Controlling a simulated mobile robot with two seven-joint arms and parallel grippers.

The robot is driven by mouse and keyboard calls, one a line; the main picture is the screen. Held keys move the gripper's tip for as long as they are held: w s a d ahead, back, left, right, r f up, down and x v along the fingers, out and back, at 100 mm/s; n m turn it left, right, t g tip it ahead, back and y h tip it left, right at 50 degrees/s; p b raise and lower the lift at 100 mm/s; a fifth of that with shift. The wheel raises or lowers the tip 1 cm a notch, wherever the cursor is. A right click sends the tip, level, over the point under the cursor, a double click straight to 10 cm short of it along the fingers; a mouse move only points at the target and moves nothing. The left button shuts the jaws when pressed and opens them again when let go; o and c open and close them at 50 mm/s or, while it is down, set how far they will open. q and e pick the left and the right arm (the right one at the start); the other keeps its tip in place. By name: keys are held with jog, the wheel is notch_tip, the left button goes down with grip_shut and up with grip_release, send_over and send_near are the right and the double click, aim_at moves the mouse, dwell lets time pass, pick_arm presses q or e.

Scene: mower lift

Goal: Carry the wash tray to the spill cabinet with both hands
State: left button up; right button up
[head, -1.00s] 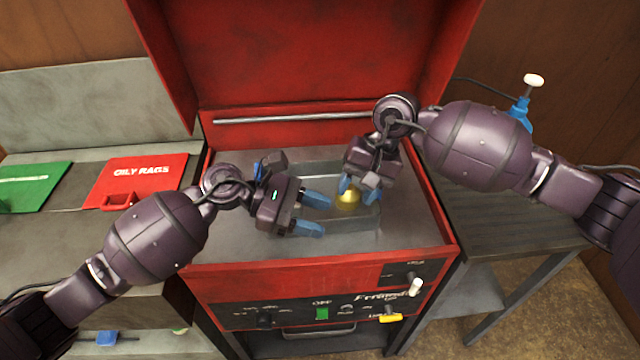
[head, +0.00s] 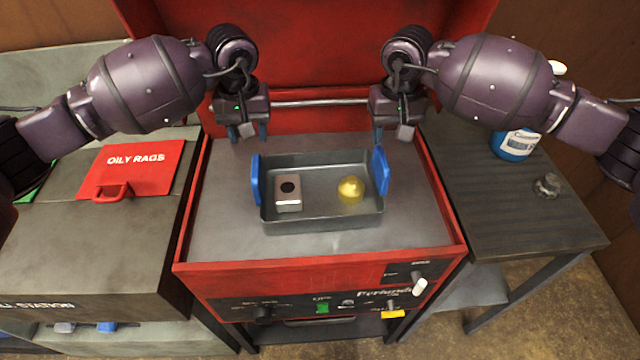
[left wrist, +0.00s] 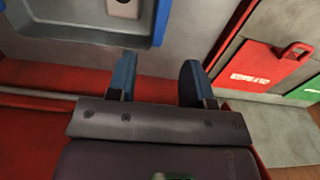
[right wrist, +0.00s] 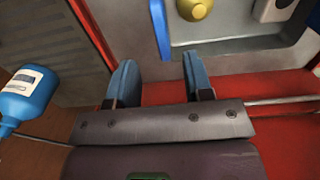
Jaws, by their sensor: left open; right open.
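The wash tray (head: 325,217) is a grey metal tray with a blue handle plate at each end, lying on the grey floor of the red parts washer. It holds a silver block with a dark hole (head: 288,203) at left and a brass-coloured rounded part (head: 351,189) at right. My left gripper (head: 249,137) is open and empty, above and behind the tray's left end. My right gripper (head: 393,136) is open and empty, above and behind its right end. Tray parts also show in the left wrist view (left wrist: 75,37) and right wrist view (right wrist: 235,45). I cannot identify the spill cabinet.
The red lid (head: 310,45) stands open behind my grippers. At left is a grey cabinet top with a red OILY RAGS lid (head: 130,170). At right, a dark bench (head: 500,205) bears a blue bottle (head: 515,145) and a small metal knob (head: 547,184).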

aim_at(255, 161)
pick_arm(q)
jog(key=shift+f, duration=0.1)
pick_arm(e)
jog(key=shift+f, duration=0.1)
pick_arm(q)
notch_tip(255, 161, down, 11)
jog(key=shift+r, duration=0.15)
pick_arm(e)
notch_tip(255, 161, down, 11)
jog(key=shift+r, duration=0.2)
pick_arm(q)
grip_shut()
pick_arm(e)
grip_shut()
pick_arm(q)
jog(key=shift+r, duration=0.1)
